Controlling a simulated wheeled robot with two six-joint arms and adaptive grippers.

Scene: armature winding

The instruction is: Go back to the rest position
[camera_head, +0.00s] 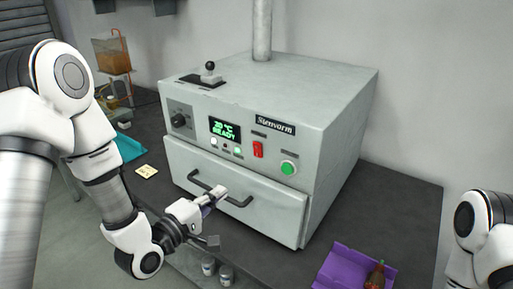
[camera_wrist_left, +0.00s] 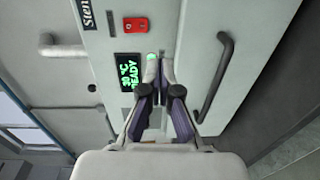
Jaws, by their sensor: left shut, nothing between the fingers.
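My left gripper (camera_head: 217,192) is shut and empty. In the head view its fingertips overlap the dark bar handle (camera_head: 236,201) on the oven's drawer front (camera_head: 275,212). In the left wrist view, the left gripper (camera_wrist_left: 164,78) has its fingertips together in front of the oven face, and the handle (camera_wrist_left: 216,78) stands apart to their right. The grey oven (camera_head: 330,92) shows a green display (camera_head: 225,130) reading READY. Part of my right arm shows at the right edge; its gripper is out of view.
A purple tray (camera_head: 332,272) with a brown bottle (camera_head: 375,278) lies at the front right. Two small cans (camera_head: 226,274) stand below the left gripper.

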